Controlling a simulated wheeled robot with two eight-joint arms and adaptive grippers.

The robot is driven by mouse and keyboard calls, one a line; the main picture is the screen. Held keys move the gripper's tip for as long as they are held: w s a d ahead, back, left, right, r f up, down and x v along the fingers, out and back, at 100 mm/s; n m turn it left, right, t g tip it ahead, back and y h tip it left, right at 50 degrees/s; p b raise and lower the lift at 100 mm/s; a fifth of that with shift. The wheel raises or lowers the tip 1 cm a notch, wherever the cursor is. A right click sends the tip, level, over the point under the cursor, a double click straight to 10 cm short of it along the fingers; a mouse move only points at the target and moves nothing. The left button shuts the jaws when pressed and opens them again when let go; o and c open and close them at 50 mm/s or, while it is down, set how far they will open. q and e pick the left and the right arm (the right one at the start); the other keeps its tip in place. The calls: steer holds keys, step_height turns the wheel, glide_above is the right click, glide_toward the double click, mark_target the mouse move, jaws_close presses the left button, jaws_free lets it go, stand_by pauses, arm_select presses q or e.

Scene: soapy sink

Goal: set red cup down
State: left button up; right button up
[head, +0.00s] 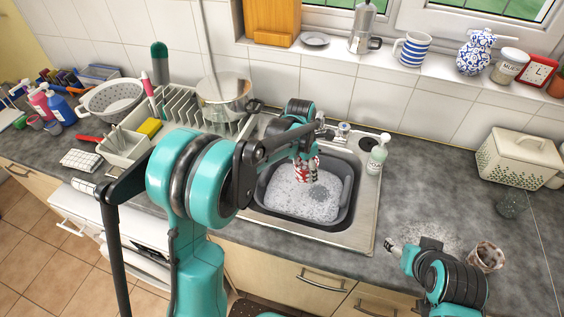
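A red cup (306,172) with white markings is over the soapy basin (346,206) in the sink, near its back left part. My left gripper (304,158) reaches down to it and is shut on it, with the arm hiding part of the grip. I cannot tell whether the cup's lower end touches the suds. My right gripper (390,248) is low over the counter, right of the sink, pointing left and away from the cup. Its fingers are too small to tell if they are open.
A stained glass (487,257) stands right of my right gripper. A soap bottle (377,158) stands at the sink's back right corner. A pot (224,98) and dish rack (180,117) are left of the sink. The counter (430,175) on the right has free room.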

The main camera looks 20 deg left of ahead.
arm_select(q)
steer(key=s+a+r+n+p, duration=0.25)
steer(key=a+r+p, duration=0.3)
steer(key=a, duration=0.55)
steer(key=s+a+r+n+p, duration=0.2)
steer(key=s+a+r+p, duration=0.25)
steer(key=a+r, duration=0.4)
steer(key=shift+n+y, duration=0.25)
steer(key=shift+y, duration=0.15)
steer(key=a+f, duration=0.2)
steer(key=a, duration=0.2)
steer(key=s+a+f+b, duration=0.1)
steer(key=a+f, duration=0.2)
steer(key=a, duration=0.2)
steer(key=s+a+f, duration=0.1)
steer(key=a+f, duration=0.2)
steer(key=a, duration=0.1)
steer(key=shift+a, duration=0.3)
steer(key=shift+s+a+f+b, duration=0.15)
steer(key=shift+a+f+b, duration=0.1)
steer(key=shift+f+b, duration=0.1)
steer(key=shift+f, duration=1.8)
steer(key=shift+b, duration=0.4)
